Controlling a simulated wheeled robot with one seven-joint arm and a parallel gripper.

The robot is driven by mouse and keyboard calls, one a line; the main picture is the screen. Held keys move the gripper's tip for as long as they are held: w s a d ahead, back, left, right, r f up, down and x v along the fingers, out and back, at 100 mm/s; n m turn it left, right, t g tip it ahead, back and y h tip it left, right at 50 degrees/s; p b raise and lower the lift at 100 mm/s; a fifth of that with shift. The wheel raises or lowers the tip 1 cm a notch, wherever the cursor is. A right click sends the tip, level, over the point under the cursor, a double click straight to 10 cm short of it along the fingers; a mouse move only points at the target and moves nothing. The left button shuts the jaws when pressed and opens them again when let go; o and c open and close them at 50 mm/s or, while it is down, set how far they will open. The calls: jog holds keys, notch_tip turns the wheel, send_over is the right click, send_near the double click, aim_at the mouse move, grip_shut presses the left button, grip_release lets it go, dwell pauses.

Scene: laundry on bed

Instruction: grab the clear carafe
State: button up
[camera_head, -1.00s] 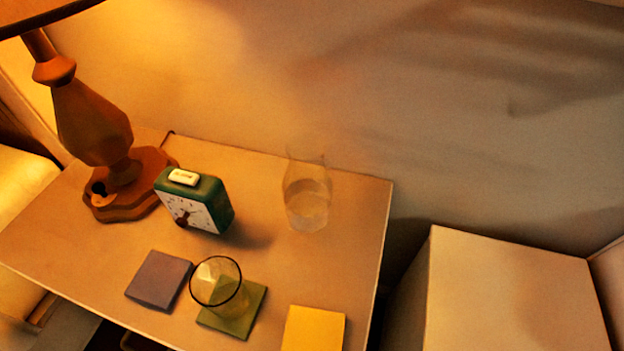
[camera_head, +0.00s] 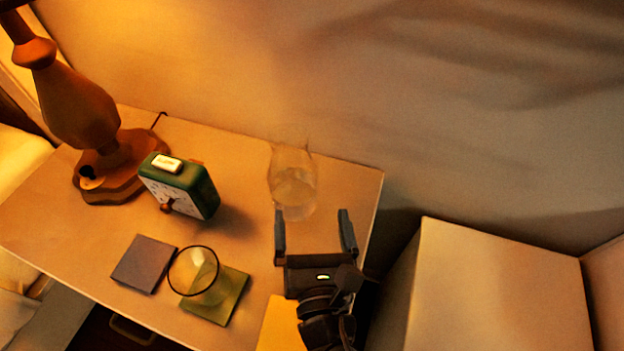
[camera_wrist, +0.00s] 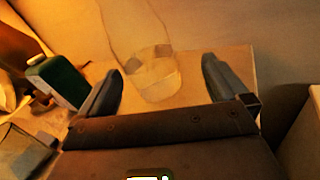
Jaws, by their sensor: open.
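The clear carafe (camera_head: 293,182) stands upright near the back right of the nightstand. It is see-through, with a faint narrow neck and a wider base. My gripper (camera_head: 313,218) is open and empty, just in front of the carafe on its near side, fingers pointing at it. In the wrist view the carafe (camera_wrist: 152,68) shows beyond and between the two spread fingertips of my gripper (camera_wrist: 162,72). The fingers do not appear to be around it.
A green alarm clock (camera_head: 180,186) and a lamp (camera_head: 85,125) stand left of the carafe. A yellow coaster (camera_head: 281,325) lies under my arm. A wall is behind.

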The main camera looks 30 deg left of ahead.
aim_at(294, 198)
jog(key=a, duration=0.1)
jog(key=a+r+n, duration=0.1)
jog(key=w+a+n, duration=0.1)
jog(key=shift+a+r+y, duration=0.2)
jog(key=shift+a+y, duration=0.2)
jog(key=shift+f+b+x, duration=0.15)
jog(key=shift+x, duration=1.6)
jog(key=shift+f+b+x, duration=0.1)
jog(key=shift+b+x, duration=0.05)
jog(key=shift+x, duration=1.6)
jog(key=shift+c, duration=0.3)
jog(key=c, duration=1.2)
jog(key=shift+r, duration=0.15)
jog(key=shift+c, duration=0.5)
jog(key=shift+r, duration=0.2)
